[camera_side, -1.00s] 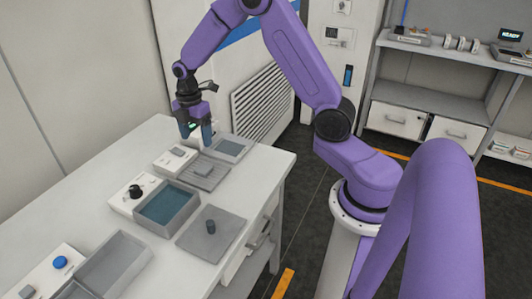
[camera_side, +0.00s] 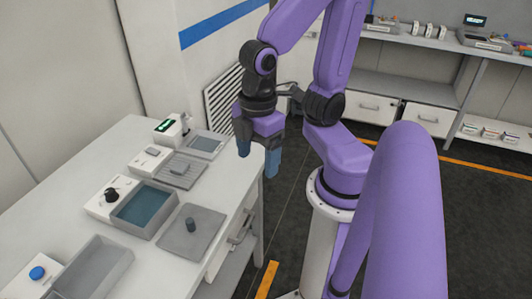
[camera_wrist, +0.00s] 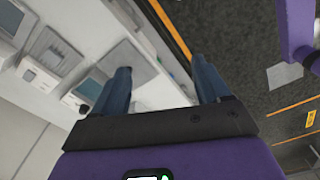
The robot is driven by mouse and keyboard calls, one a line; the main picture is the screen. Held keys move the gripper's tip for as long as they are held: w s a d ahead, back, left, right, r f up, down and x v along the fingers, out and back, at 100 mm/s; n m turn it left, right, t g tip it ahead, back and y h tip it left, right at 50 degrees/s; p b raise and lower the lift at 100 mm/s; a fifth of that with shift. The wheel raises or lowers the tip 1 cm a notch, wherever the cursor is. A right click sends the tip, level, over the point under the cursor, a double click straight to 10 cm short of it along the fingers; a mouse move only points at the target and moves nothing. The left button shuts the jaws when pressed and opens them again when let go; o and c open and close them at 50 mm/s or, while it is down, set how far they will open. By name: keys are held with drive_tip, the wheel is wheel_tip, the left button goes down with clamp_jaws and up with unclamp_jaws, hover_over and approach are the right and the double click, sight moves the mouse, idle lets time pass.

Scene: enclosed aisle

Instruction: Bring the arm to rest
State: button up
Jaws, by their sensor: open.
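My gripper (camera_side: 257,160) is open and empty. It hangs with its blue-grey fingers pointing down, near the right edge of the white bench (camera_side: 120,150) and above its surface height. In the wrist view, the two fingers (camera_wrist: 160,68) are spread apart with nothing between them; the bench lies to the left and dark floor to the right. My purple arm is bent, with its upper links raised behind the gripper.
Shelves with drawers (camera_side: 420,118) stand behind.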

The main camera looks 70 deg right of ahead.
drive_tip(key=shift+s+d, duration=0.35)
drive_tip(key=shift+s, duration=0.5)
